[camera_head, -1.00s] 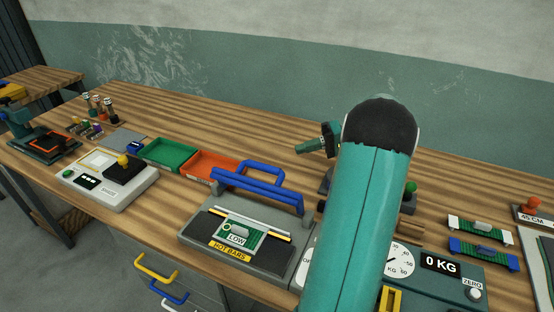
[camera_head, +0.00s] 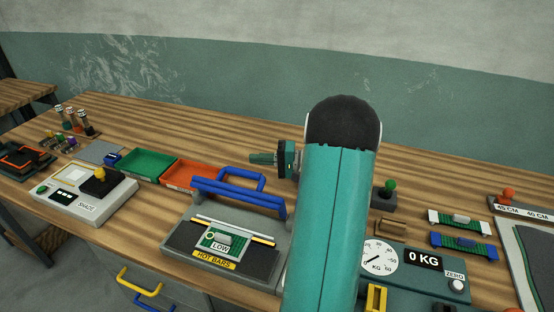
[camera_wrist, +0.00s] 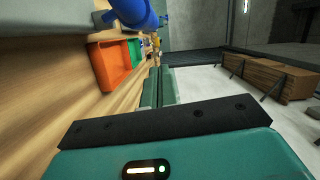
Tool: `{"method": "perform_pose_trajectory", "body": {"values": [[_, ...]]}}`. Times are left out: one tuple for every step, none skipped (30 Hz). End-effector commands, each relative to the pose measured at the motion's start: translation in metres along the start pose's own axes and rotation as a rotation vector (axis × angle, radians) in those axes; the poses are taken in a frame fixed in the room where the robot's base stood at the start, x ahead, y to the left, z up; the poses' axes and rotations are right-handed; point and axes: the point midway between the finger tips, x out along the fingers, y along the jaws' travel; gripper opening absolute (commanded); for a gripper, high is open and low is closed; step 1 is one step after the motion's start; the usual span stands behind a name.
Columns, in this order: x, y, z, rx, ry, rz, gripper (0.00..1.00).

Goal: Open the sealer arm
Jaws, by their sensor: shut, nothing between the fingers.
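The sealer (camera_head: 183,240) is a grey box with a "HOT BARS" label on the bench's front part. Its blue sealer arm (camera_head: 240,198), with a looped blue handle (camera_head: 262,184), lies along the rear of the base. The arm looks tipped back, with the bars and a green netting piece marked LOW (camera_head: 221,240) uncovered in front. My gripper (camera_head: 254,158) shows just beyond the handle, apart from it as far as I can tell. In the wrist view its teal fingers (camera_wrist: 158,88) are together and empty, and the blue arm (camera_wrist: 136,12) shows at the top.
Green (camera_head: 141,164) and orange (camera_head: 188,174) trays lie behind and left of the sealer. A scale with a dial (camera_head: 425,262) stands to its right. A white machine with a black block (camera_head: 80,190) is at left. Bare bench lies behind the trays.

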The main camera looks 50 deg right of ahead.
Motion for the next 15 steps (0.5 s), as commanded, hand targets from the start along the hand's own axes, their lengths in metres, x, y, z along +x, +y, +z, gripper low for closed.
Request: {"method": "perform_pose_trajectory", "body": {"values": [[-0.001, 0.000, 0.011, 0.003, 0.002, 0.001, 0.00], [0.001, 0.000, 0.015, 0.002, 0.002, 0.001, 0.00], [0.002, -0.001, 0.021, 0.002, 0.002, 0.001, 0.00], [0.003, -0.001, 0.025, 0.002, 0.002, 0.001, 0.00], [0.003, 0.000, 0.028, 0.002, 0.002, 0.001, 0.00], [0.004, 0.000, 0.031, 0.001, 0.002, 0.001, 0.00], [0.005, 0.000, 0.033, 0.001, 0.001, 0.001, 0.00], [0.005, 0.000, 0.034, 0.001, 0.001, 0.001, 0.00], [0.005, 0.000, 0.036, 0.001, 0.001, 0.001, 0.00], [0.006, 0.000, 0.036, 0.000, 0.001, 0.001, 0.00], [0.006, 0.000, 0.037, 0.000, 0.001, 0.001, 0.00], [0.006, 0.000, 0.037, 0.000, 0.001, 0.001, 0.00], [0.006, 0.000, 0.037, 0.000, 0.001, 0.001, 0.00], [0.006, 0.000, 0.037, 0.000, 0.001, 0.001, 0.00], [0.006, 0.000, 0.037, 0.000, 0.001, 0.001, 0.00]]}}
